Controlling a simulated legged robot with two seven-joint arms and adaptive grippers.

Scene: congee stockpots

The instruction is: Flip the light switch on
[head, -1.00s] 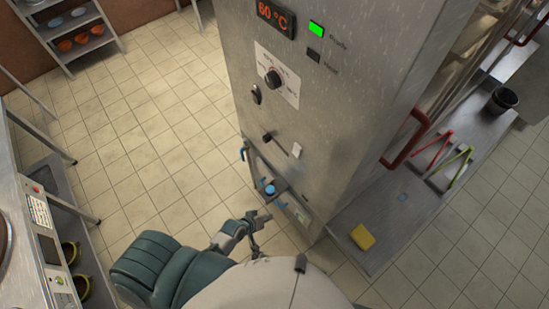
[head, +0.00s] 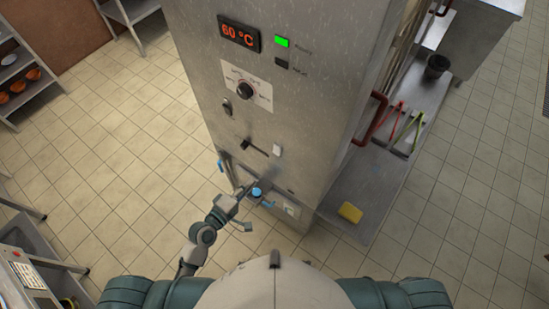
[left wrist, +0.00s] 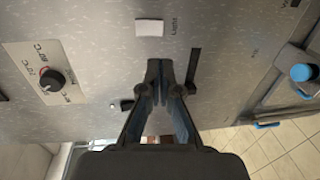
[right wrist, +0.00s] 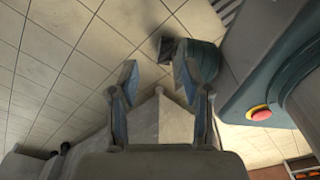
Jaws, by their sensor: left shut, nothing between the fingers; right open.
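The light switch (head: 277,150) is a small white rocker low on the steel cabinet's front. In the left wrist view the white switch (left wrist: 150,27) has "Light" printed beside it. My left gripper (left wrist: 158,68) is shut and empty, its fingertips pointing at the panel just below the switch in that picture. A gap shows between fingertips and switch in the picture; contact with the panel cannot be told. In the head view my left gripper (head: 243,190) is in front of the cabinet, below the switch. My right gripper (right wrist: 155,75) is open and empty.
A black slot with a lever (left wrist: 193,66) sits close beside the left fingertips. A temperature dial (head: 244,90) and a 60 °C display (head: 239,34) are higher up. A blue-topped tap (head: 256,192) projects below. A yellow sponge (head: 350,212) lies on the right shelf.

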